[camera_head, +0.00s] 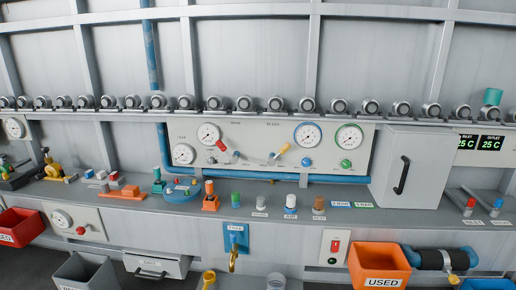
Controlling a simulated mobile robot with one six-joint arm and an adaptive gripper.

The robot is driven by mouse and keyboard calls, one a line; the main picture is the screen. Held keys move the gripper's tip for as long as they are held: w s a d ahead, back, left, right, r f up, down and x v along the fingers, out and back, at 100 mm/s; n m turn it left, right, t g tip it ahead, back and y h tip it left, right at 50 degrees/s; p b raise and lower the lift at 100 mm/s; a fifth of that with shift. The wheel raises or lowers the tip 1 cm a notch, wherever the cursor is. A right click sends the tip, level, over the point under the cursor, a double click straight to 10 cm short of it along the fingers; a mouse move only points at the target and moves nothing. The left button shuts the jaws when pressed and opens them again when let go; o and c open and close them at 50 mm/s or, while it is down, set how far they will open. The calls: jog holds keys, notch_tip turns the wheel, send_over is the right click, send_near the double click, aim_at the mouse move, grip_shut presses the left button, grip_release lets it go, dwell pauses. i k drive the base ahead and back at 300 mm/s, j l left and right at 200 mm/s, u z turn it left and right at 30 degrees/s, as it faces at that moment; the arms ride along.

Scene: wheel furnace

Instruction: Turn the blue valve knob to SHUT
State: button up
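A small round blue knob (307,161) sits on the grey gauge panel (250,170), below the blue-rimmed gauge (308,135). Any marking around the knob, such as SHUT, is too small to read, and I cannot tell which way it is turned. A green knob (346,163) sits to its right, below the green-rimmed gauge (349,137). My gripper is not in view.
A grey cabinet (425,155) with a black handle stands right of the panel. A blue pipe (340,179) runs along its bottom edge. Several small bottles, including a brown one (319,205), stand on the shelf in front. An orange bin (378,265) hangs lower down.

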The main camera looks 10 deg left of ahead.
aim_at(305, 161)
jog(key=i+j, duration=0.1)
jog(key=i, duration=1.1)
